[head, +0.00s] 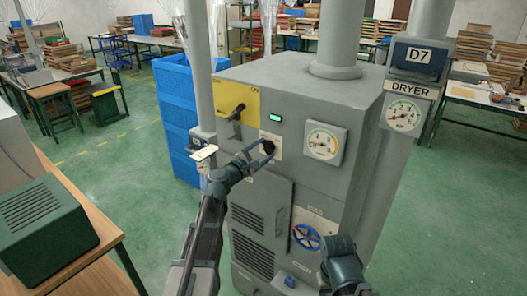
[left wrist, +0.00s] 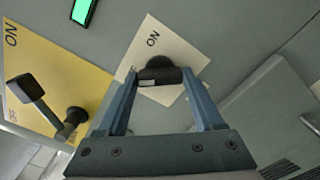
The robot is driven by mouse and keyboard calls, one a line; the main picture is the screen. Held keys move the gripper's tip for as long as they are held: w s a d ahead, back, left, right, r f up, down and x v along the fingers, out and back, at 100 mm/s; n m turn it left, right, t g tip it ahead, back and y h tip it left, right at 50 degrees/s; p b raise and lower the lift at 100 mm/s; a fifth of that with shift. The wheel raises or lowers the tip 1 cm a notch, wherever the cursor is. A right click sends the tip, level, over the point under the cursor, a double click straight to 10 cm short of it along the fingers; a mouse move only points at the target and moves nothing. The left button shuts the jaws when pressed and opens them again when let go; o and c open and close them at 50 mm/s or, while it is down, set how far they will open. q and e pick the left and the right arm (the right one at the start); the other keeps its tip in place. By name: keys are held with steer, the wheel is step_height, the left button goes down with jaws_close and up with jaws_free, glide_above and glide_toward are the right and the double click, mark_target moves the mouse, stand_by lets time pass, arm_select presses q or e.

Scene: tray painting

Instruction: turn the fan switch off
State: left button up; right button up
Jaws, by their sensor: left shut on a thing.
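A black rotary knob (left wrist: 160,72) sits on a cream plate (left wrist: 150,48) marked ON in the left wrist view. The cream plate also shows on the grey dryer front (head: 277,146) in the head view. My left gripper (head: 268,148) is at this knob, its two fingers (left wrist: 162,82) shut on either side of the knob's bar. The bar lies roughly level in the wrist picture. In the head view the fingers partly hide the knob. My right gripper (head: 341,262) is low at the bottom right, away from the panel; its jaws cannot be made out.
A black lever (head: 237,112) stands on a yellow plate (head: 250,97) left of the knob. A green lamp (head: 275,117) is lit above. A gauge (head: 323,142) is at the right, a blue handwheel (head: 306,236) below. Blue crates (head: 178,110) stand left of the dryer.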

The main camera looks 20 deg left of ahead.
arm_select(q)
steer(key=shift+s+n, duration=0.1)
steer(key=shift+n, duration=0.6)
steer(key=o, duration=1.4)
steer(key=v, duration=1.3)
steer(key=shift+s+a, duration=0.1)
steer(key=shift+s, duration=0.25)
